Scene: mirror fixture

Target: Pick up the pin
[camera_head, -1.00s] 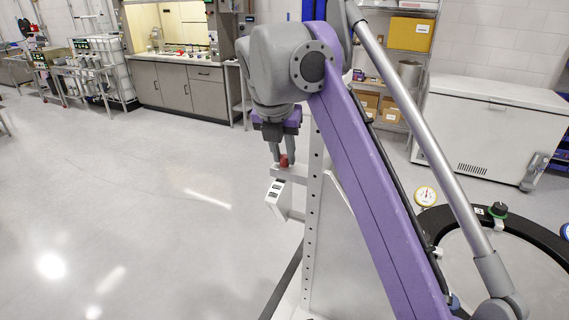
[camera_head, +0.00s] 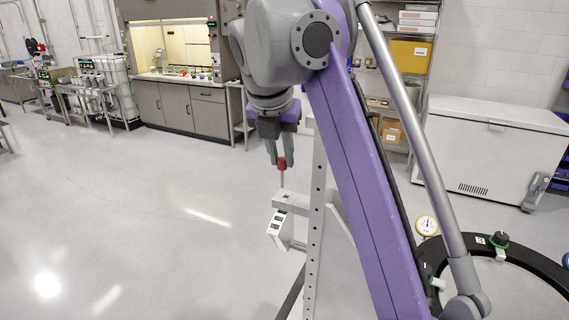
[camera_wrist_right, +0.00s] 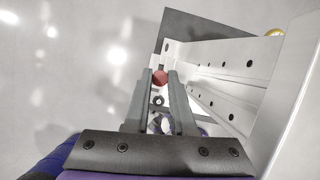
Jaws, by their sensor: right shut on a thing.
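The pin (camera_head: 281,163) has a red head and a thin metal shaft. Its head is between the fingertips of my right gripper (camera_head: 279,157), which is shut on it. The shaft points down, upright, above the white bracket (camera_head: 291,201) on the fixture post. I cannot tell whether its lower tip is clear of the bracket. In the right wrist view the red head (camera_wrist_right: 160,77) shows between the two grey fingers (camera_wrist_right: 160,84), and the shaft is mostly hidden. My left gripper is not in view.
The white perforated post (camera_head: 317,215) stands close to the right of my gripper. A small white box with dark slots (camera_head: 279,229) hangs below the bracket. A black ring fixture with a round plate (camera_head: 520,289) is at the lower right. Open floor lies to the left.

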